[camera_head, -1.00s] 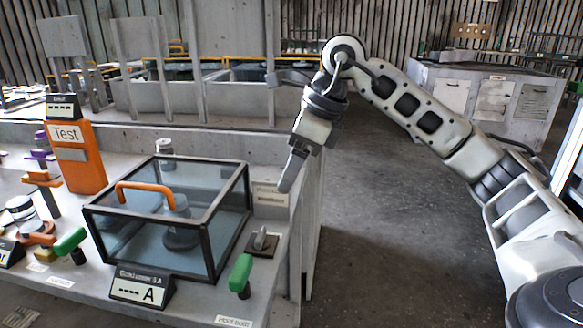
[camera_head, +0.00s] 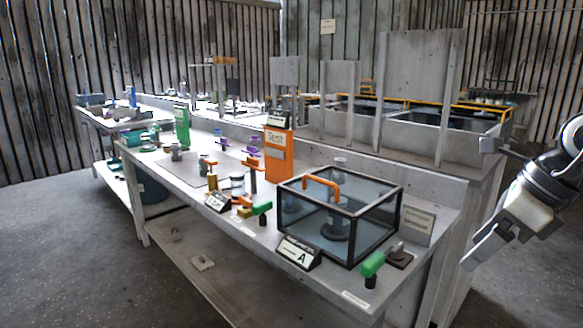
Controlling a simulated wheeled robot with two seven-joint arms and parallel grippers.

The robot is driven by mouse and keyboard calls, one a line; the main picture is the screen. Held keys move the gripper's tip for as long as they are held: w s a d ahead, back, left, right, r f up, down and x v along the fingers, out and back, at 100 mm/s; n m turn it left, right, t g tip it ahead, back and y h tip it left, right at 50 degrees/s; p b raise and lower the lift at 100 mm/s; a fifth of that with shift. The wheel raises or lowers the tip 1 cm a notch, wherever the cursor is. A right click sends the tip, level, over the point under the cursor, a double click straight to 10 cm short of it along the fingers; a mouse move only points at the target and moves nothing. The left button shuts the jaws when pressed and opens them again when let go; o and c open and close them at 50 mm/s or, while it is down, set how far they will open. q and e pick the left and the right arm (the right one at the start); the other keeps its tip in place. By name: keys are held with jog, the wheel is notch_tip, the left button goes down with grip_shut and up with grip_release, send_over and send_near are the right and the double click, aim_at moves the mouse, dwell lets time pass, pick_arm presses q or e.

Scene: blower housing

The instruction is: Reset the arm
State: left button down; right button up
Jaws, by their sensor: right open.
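My right gripper (camera_head: 483,248) hangs at the right edge of the head view, pointing down and left. It is empty, beside the right end of the workbench (camera_head: 240,240) and apart from it. Its jaws appear edge-on. Much of my right arm is cut off by the right edge. My left gripper is not in view.
A glass case (camera_head: 345,218) with an orange handle stands on the bench's right end, near a green-handled lever (camera_head: 373,264). An orange "Test" panel (camera_head: 279,157) stands behind. Grey bins (camera_head: 430,137) are at the back. Open floor (camera_head: 60,240) lies left.

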jog(key=a+f+m+t+y+p, duration=0.2)
jog(key=a+m+t+y+p, duration=0.35)
jog(key=a+m+y, duration=1.4)
notch_tip(320, 180, down, 7)
jog(key=m+t+h, duration=0.9)
jog(key=m+h, duration=0.2)
jog(key=h, duration=0.2)
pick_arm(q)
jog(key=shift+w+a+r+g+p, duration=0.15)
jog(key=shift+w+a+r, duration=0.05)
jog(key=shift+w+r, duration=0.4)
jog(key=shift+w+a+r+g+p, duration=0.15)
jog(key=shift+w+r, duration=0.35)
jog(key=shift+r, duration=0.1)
pick_arm(e)
jog(key=s+d+f+m+g+h, duration=0.1)
jog(key=s+f+m+g+h, duration=0.2)
jog(key=s+f+m, duration=0.3)
jog(key=s+d+f+m+g+h, duration=0.1)
jog(key=s+f+m+g+h, duration=0.3)
jog(key=f, duration=0.7)
jog(key=shift+s+f+m, duration=0.3)
jog(key=shift+s+m, duration=0.65)
jog(key=shift+s, duration=0.1)
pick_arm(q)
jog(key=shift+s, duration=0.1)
